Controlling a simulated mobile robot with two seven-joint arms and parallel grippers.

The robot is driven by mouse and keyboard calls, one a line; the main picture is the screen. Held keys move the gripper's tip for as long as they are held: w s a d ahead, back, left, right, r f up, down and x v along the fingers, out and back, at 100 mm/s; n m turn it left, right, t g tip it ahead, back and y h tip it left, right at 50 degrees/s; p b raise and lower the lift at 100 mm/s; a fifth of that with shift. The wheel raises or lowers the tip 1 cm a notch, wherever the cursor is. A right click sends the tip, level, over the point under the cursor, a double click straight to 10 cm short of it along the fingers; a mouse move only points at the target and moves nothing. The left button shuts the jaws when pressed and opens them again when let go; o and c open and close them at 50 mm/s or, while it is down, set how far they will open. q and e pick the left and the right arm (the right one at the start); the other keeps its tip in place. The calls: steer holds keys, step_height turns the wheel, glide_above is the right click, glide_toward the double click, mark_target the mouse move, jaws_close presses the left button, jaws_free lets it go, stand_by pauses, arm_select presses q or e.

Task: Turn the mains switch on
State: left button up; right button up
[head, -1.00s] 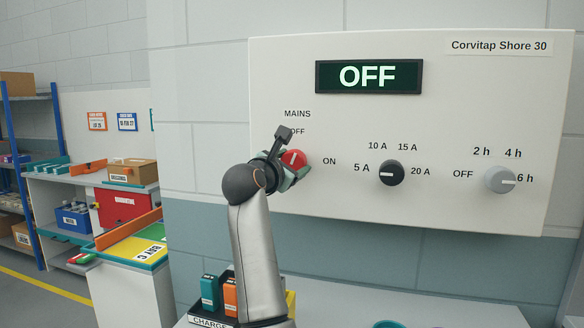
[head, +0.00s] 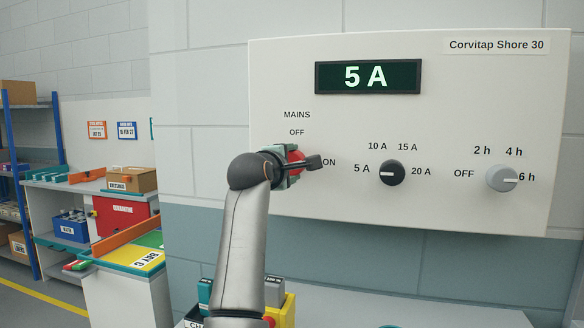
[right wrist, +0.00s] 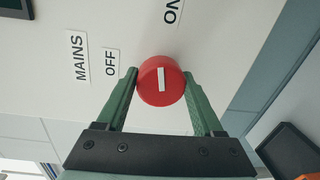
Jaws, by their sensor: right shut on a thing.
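The red mains switch (head: 296,158) is a round knob at the left of the white panel (head: 440,100). It has a white line and sits beside the labels MAINS, OFF and ON. My right gripper (head: 291,165) is shut on it, partly hiding it in the head view. In the right wrist view the two green fingers (right wrist: 161,84) touch opposite sides of the knob (right wrist: 150,93), and its white line points toward ON. The display (head: 368,77) reads 5 A. My left gripper is not in view.
A black knob (head: 391,173) at 5 A and a grey knob (head: 502,179) pointing to 6 h are on the panel to the right. A shelf below holds small boxes, including a yellow one (head: 283,312). Workbenches and racks stand at the left.

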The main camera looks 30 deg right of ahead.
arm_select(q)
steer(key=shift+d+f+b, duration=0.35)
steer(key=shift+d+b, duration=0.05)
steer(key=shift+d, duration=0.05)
arm_select(e)
steer(key=shift+f+m, duration=0.15)
steer(key=shift+m, duration=1.05)
steer(key=shift+y, duration=0.3)
steer(key=o, duration=1.4)
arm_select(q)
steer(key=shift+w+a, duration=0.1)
arm_select(e)
steer(key=shift+s, duration=0.15)
arm_select(q)
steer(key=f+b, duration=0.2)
steer(key=b, duration=0.1)
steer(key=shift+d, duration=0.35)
arm_select(e)
steer(key=v, duration=1.2)
steer(key=shift+s+a, duration=0.1)
steer(key=shift+a, duration=0.1)
